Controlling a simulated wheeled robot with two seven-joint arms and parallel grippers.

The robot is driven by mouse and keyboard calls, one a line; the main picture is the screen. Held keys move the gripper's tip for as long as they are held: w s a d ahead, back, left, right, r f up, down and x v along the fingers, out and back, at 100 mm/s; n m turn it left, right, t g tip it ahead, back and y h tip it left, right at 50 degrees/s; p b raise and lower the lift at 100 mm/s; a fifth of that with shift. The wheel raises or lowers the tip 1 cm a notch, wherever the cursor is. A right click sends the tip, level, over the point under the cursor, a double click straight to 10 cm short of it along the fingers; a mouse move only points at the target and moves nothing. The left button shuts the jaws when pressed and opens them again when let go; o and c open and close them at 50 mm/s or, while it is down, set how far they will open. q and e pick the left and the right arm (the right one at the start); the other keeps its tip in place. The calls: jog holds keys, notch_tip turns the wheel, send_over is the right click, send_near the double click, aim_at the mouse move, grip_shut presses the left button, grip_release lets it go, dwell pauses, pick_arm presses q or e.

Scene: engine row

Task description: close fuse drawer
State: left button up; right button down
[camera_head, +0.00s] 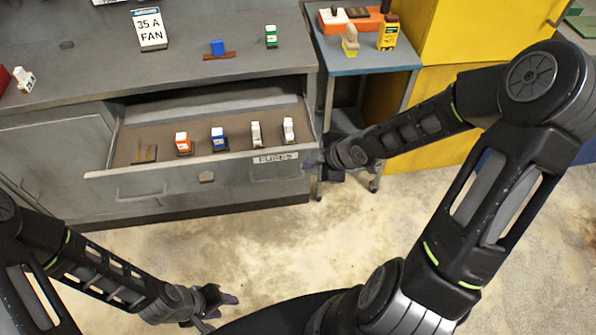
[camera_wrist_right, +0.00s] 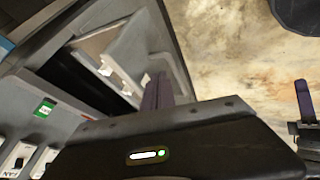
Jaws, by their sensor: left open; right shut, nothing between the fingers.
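The fuse drawer (camera_head: 150,174) is pulled out of the grey cabinet, its front panel labelled "FUSES" at the right end. Inside stand an orange-and-white fuse (camera_head: 183,142), a blue-and-white fuse (camera_head: 219,139) and two pale fuses (camera_head: 256,133). My right gripper (camera_head: 310,162) is at the right end of the drawer front, partly hidden by its own wrist. In the right wrist view its purple fingers (camera_wrist_right: 158,92) are together, close by the drawer (camera_wrist_right: 182,72); I cannot tell whether they touch. My left gripper (camera_head: 222,300) is open and empty above the floor, apart from the drawer.
A small blue-topped cart (camera_head: 365,63) and a yellow cabinet (camera_head: 470,30) stand right. Floor before the drawer is clear.

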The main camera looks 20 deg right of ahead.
aim_at(301, 175)
jog(key=b+x, duration=0.3)
jog(key=x, duration=0.2)
jog(key=shift+s+f, duration=0.1)
jog(key=shift+f, duration=0.05)
jog(key=shift+b+x, duration=0.4)
jog(key=shift+x, duration=0.55)
